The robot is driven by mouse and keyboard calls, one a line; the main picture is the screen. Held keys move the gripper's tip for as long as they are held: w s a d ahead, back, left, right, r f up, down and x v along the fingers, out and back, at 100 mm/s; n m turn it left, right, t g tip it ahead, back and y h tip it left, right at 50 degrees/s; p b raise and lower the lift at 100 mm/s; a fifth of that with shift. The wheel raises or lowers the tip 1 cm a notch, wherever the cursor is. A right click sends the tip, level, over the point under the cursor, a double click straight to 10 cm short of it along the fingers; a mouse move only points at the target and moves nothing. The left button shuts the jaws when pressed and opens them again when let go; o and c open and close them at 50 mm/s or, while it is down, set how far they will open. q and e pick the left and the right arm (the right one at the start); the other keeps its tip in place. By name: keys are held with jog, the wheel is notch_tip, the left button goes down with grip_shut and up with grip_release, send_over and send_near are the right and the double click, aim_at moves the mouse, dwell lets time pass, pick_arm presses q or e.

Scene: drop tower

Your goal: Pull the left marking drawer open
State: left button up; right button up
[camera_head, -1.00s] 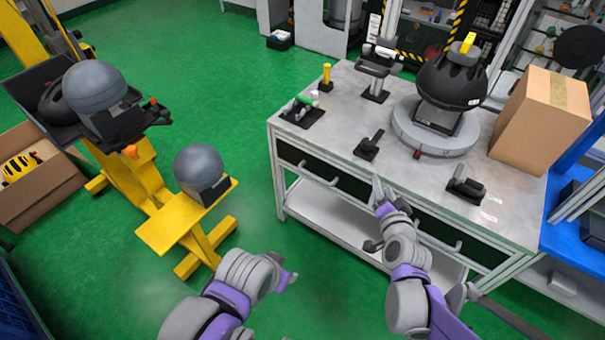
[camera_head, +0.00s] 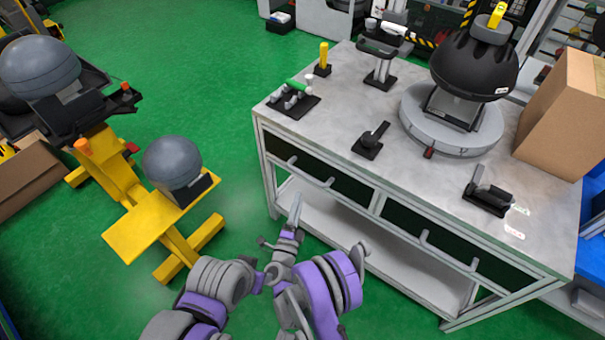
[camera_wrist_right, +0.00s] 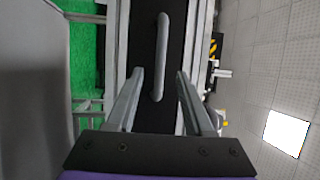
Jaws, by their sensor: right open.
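The left drawer (camera_head: 335,182) is a dark front under the workbench top and appears shut. Its pale bar handle (camera_head: 311,172) also shows in the right wrist view (camera_wrist_right: 161,55), lined up between my finger lines. My right gripper (camera_head: 281,224) is open and empty, just in front of and below that handle in the head view. In the wrist view its two fingers (camera_wrist_right: 160,73) lie either side of the handle; whether they reach around it I cannot tell. My left gripper (camera_head: 262,278) is low in the head view, beside my right arm, its jaws unclear.
The workbench (camera_head: 345,110) carries small tools, a black dome on a round grey base (camera_head: 448,135) and a cardboard box (camera_head: 560,115). A second drawer (camera_head: 455,246) is at right. A yellow stand (camera_head: 150,225) with a grey sphere stands left; green floor lies between.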

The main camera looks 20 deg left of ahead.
aim_at(305, 174)
jog(key=w, duration=0.3)
jog(key=w+r, duration=0.1)
jog(key=w, duration=0.2)
jog(key=w+r, duration=0.1)
jog(key=w, duration=0.3)
jog(key=shift+a, duration=0.2)
grip_shut()
jog(key=shift+s, duration=0.1)
dwell(0.9)
